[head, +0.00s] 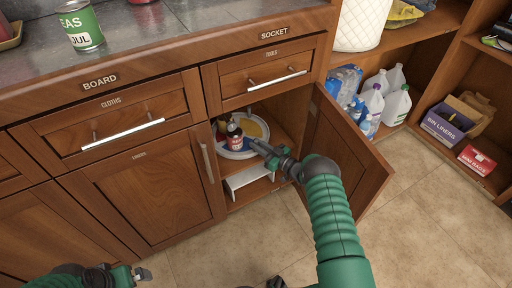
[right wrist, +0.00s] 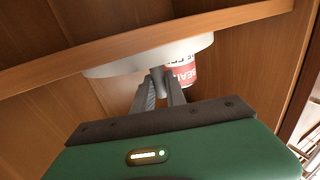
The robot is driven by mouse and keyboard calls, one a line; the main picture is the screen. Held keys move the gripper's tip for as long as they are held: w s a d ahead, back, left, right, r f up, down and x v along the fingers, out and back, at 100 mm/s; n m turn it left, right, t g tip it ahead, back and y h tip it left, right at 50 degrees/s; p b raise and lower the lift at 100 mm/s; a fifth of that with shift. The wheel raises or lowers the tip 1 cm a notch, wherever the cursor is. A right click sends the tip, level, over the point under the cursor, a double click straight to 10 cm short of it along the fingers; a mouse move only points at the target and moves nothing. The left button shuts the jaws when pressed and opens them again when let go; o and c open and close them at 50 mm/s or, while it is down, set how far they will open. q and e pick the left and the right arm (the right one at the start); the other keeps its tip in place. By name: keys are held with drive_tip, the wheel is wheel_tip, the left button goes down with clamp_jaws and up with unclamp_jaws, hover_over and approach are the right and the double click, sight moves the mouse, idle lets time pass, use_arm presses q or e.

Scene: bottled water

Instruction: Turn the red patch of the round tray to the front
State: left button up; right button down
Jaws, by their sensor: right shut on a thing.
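The round tray (head: 222,152) is white and sits inside the open cabinet under the SOCKET drawer. A yellow patch (head: 255,128) shows toward its back right and some blue lies near its middle. I cannot make out a red patch. A red-labelled container (head: 234,141) and dark bottles stand on its left part. My right gripper (head: 258,148) reaches its front right edge. In the right wrist view the fingers (right wrist: 159,82) are shut on a small grey post at the tray's rim (right wrist: 105,70). My left gripper (head: 142,273) is low at the left, away from the tray; its jaw opening is unclear.
The open cabinet door (head: 345,150) stands right of my right arm. A white rack (head: 248,180) is below the tray. The closed cupboard door (head: 145,185) is at the left. Jugs (head: 372,105) and boxes (head: 450,122) fill the right shelves. The floor is clear.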

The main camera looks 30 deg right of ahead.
drive_tip(key=shift+w+r, duration=0.1)
drive_tip(key=shift+r, duration=0.05)
idle(0.3)
drive_tip(key=c, duration=1.4)
unclamp_jaws()
drive_tip(key=shift+o, duration=0.2)
drive_tip(key=shift+d+r+p, duration=0.1)
drive_tip(key=shift+r+p, duration=0.2)
wheel_tip(320, 180, up, 4)
drive_tip(key=p, duration=0.3)
drive_tip(key=s+a+p, duration=0.3)
drive_tip(key=s, duration=0.4)
drive_tip(key=s+a+p, duration=0.4)
drive_tip(key=s, duration=0.3)
drive_tip(key=shift+s, duration=0.2)
drive_tip(key=shift+a, duration=0.1)
